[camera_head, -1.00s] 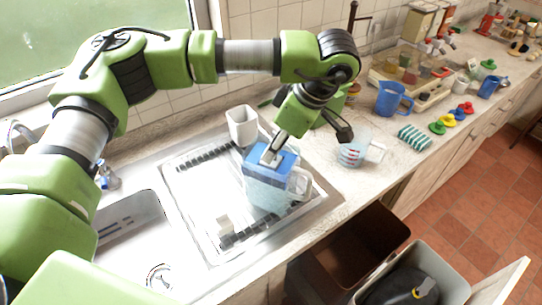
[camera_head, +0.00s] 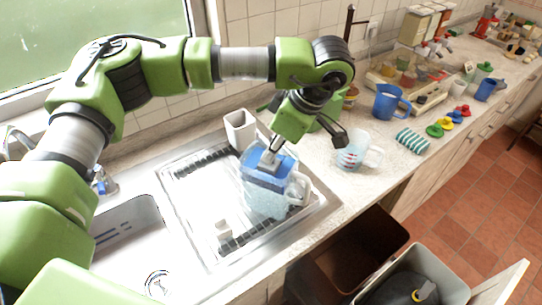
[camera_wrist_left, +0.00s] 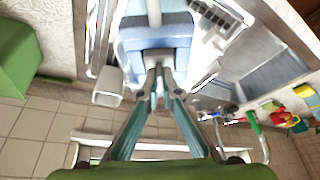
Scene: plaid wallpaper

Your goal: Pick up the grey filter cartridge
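The grey filter cartridge (camera_head: 269,159) sits in the top of a clear pitcher with a blue upper part (camera_head: 266,200), which stands on the draining area by the sink. My left gripper (camera_head: 274,147) reaches down to the cartridge from above. In the left wrist view, the narrowly spaced fingertips (camera_wrist_left: 159,68) meet the grey cartridge (camera_wrist_left: 158,56) above the blue top (camera_wrist_left: 185,35). They look shut on its upper part, though the exact contact is small and hard to see. The cartridge's lower part is hidden. My right gripper is not in view.
A small pale block (camera_head: 222,229) is on the drainer. Open bins (camera_head: 360,245) are below the counter edge.

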